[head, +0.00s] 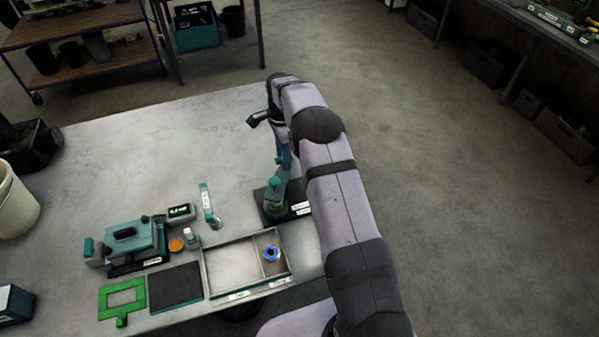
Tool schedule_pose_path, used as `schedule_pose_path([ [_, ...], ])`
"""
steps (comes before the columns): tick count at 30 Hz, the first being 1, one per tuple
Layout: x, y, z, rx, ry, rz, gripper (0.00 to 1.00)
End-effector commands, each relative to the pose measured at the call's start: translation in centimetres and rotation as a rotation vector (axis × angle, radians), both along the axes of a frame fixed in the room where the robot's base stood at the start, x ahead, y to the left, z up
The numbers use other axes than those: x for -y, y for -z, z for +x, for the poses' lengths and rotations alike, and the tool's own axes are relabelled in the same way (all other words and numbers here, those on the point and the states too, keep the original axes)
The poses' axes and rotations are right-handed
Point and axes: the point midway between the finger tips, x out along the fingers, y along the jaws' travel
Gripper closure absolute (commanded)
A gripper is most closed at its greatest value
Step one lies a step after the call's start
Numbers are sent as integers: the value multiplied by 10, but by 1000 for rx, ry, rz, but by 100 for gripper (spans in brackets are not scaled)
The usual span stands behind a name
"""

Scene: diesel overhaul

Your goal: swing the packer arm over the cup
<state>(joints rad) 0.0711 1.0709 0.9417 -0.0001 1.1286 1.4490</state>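A teal stand (277,197) on a black base, with a label on its front edge, stands on the table just left of my arm. It appears to be the packer, but its upper part is partly hidden by my arm. I cannot make out its swing arm or the cup clearly. My gripper (257,118) seems to be the dark part at the far end of my arm, above and behind the stand. Its fingers are too small and dark to tell open from shut. I see nothing clearly held in it.
A divided tray (232,240) holds a blue ring-shaped part (271,253). To its left are a black pad (175,287), a green frame (123,298), a teal fixture (131,240), a small display (181,213) and an upright teal-and-white tool (209,205). The table's back left is clear.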

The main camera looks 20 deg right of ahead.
Motion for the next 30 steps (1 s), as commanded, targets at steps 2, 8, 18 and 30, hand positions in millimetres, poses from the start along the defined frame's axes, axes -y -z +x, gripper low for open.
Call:
schedule_pose_path([
  [2, 0, -2, 0, 0, 0, 0, 67],
  [8, 0, -15, 0, 1, 0, 0, 67],
  [18, 0, -49, 0, 2, 0, 0, 67],
  [30, 0, -55, 0, 0, 1, 0, 67],
])
